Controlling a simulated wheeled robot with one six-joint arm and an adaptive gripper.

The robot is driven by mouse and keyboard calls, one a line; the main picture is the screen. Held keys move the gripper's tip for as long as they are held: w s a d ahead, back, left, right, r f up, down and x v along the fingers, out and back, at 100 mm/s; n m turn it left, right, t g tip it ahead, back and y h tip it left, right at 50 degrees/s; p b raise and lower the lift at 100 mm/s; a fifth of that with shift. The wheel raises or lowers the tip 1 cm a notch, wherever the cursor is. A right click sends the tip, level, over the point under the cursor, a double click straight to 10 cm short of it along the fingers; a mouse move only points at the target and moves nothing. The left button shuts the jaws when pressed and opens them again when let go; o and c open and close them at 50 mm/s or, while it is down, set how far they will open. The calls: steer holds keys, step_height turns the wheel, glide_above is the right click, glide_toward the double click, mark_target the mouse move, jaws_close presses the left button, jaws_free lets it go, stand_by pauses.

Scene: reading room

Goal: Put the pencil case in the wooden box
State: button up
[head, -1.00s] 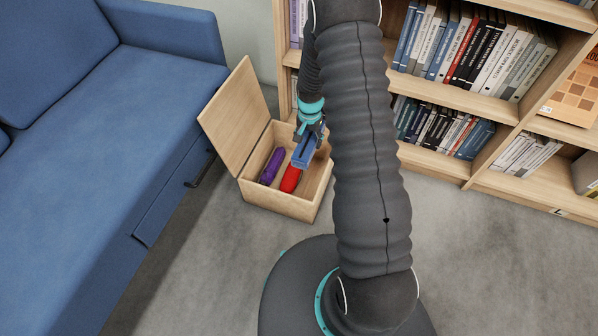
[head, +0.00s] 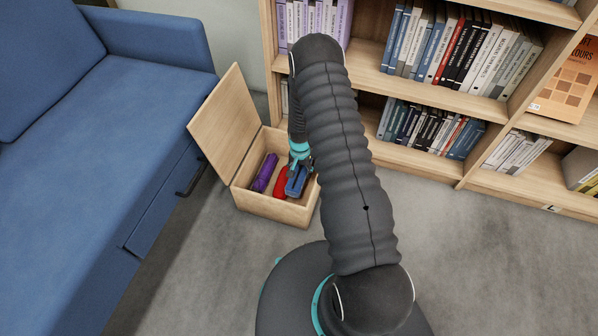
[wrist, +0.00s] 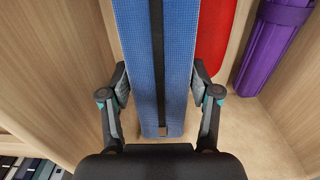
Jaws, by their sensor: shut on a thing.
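My gripper (head: 300,164) is down inside the open wooden box (head: 268,207), towards its right side. It is shut on a blue pencil case (head: 296,183) with a dark zip strip along its middle. In the wrist view, the gripper fingers (wrist: 159,86) press on both long sides of the blue case (wrist: 138,45). The case is within the box walls, low and near the box floor (wrist: 250,125); I cannot tell whether it touches the floor. My gripper partly hides the case in the head view.
A red item (head: 280,184) and a purple rolled item (head: 264,172) lie in the box, left of the blue case. The box lid (head: 227,125) stands open at the left. A blue sofa (head: 110,130) is left of the box. A bookshelf (head: 425,85) stands behind and right.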

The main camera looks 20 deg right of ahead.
steer(key=shift+f, duration=0.2)
steer(key=shift+f, duration=0.1)
steer(key=shift+f+b, duration=0.3)
steer(key=shift+b, duration=0.15)
steer(key=o, duration=1.4)
steer(key=shift+r, duration=0.1)
